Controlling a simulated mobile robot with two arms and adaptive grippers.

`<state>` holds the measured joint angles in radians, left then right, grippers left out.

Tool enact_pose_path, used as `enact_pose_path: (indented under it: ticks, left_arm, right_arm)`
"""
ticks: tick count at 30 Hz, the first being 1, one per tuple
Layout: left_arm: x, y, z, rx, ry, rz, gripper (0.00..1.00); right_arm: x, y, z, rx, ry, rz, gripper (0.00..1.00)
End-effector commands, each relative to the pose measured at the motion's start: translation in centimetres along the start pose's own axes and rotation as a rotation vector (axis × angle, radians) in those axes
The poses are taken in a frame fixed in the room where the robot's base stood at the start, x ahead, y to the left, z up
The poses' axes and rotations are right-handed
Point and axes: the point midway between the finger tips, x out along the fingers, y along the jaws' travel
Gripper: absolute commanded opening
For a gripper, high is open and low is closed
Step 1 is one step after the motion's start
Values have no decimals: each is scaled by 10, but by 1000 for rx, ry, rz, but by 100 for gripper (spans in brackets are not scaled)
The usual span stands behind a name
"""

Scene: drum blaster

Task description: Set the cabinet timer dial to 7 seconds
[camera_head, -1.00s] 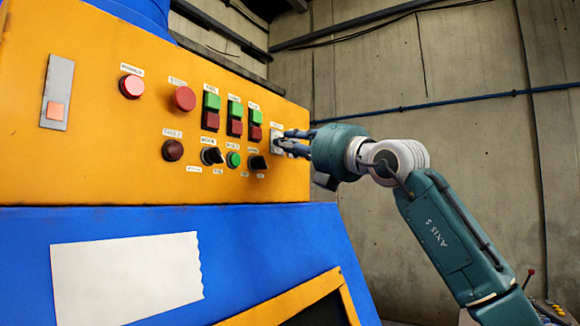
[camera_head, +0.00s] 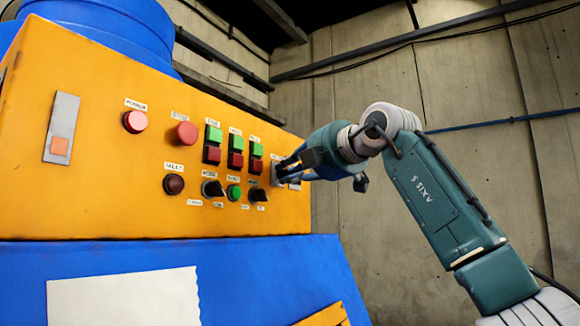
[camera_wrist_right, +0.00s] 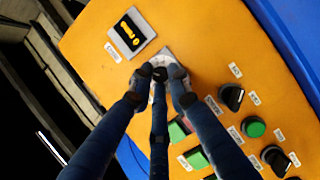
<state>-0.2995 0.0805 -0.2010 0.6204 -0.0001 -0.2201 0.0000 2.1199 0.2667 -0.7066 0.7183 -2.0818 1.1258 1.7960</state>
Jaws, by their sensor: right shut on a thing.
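The timer dial (camera_wrist_right: 160,55) is a pale round plate with a dark knob at its centre, on the orange cabinet face. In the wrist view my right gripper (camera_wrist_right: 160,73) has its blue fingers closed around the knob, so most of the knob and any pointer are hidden. In the head view the right gripper (camera_head: 284,173) is at the right end of the orange panel (camera_head: 90,200), covering most of the dial's pale plate (camera_head: 275,175). The dial's setting cannot be read. My left gripper is not in view.
Beside the dial is a square plate with a black and yellow display (camera_wrist_right: 130,34). Several red and green buttons (camera_head: 213,143) and black selector knobs (camera_head: 212,188) lie left of the gripper. A blue drum (camera_head: 110,30) stands above.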

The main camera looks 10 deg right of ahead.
Motion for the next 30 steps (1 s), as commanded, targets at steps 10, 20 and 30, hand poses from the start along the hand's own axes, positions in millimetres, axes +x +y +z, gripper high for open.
enact_pose_path:
  ticks: [10, 20, 30]
  left_arm:
    - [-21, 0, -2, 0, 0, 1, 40]
    - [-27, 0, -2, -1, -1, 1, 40]
    - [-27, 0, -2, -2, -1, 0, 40]
  right_arm:
    - [2, 0, 0, 205, -2, -95, 0]
    - [2, -1, 1, 280, -2, -127, 0]
    - [2, -2, 1, 285, -2, -130, 0]
